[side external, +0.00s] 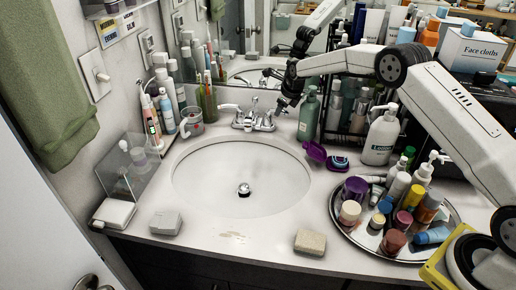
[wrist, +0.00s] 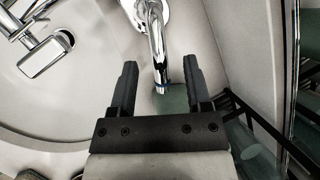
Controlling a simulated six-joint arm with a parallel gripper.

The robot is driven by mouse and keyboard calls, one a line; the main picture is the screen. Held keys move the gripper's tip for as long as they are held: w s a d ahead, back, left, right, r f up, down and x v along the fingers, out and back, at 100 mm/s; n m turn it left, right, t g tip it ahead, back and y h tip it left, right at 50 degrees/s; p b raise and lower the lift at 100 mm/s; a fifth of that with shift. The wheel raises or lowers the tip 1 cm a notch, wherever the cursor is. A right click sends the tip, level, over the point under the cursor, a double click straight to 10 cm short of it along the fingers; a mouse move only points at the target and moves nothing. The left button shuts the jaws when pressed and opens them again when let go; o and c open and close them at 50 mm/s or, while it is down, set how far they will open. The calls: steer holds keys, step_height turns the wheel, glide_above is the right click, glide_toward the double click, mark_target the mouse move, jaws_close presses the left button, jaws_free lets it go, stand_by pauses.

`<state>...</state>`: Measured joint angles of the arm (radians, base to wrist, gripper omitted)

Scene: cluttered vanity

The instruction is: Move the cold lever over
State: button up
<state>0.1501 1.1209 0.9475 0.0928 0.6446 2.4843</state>
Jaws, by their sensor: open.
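The chrome faucet (side external: 245,119) stands behind the sink basin (side external: 240,180), with a lever on each side of its spout. The cold lever (side external: 268,122) is the right one. In the wrist view the cold lever (wrist: 156,40) is a long chrome bar with a blue ring near its end, and the spout (wrist: 42,58) is at the left. My gripper (side external: 283,106) is just right of the cold lever. In the wrist view my gripper (wrist: 158,78) is open, and the lever's end appears between the two fingers. I cannot tell whether they touch it.
A green pump bottle (side external: 308,115) stands close right of my gripper. A black wire rack (side external: 345,110) and a white lotion bottle (side external: 380,135) are further right. A purple scoop-like item (side external: 315,151) lies near the basin. The basin is empty.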

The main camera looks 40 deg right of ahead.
steer(key=shift+w+f, duration=0.15)
steer(key=shift+f, duration=0.2)
jaws_close()
stand_by(1.4)
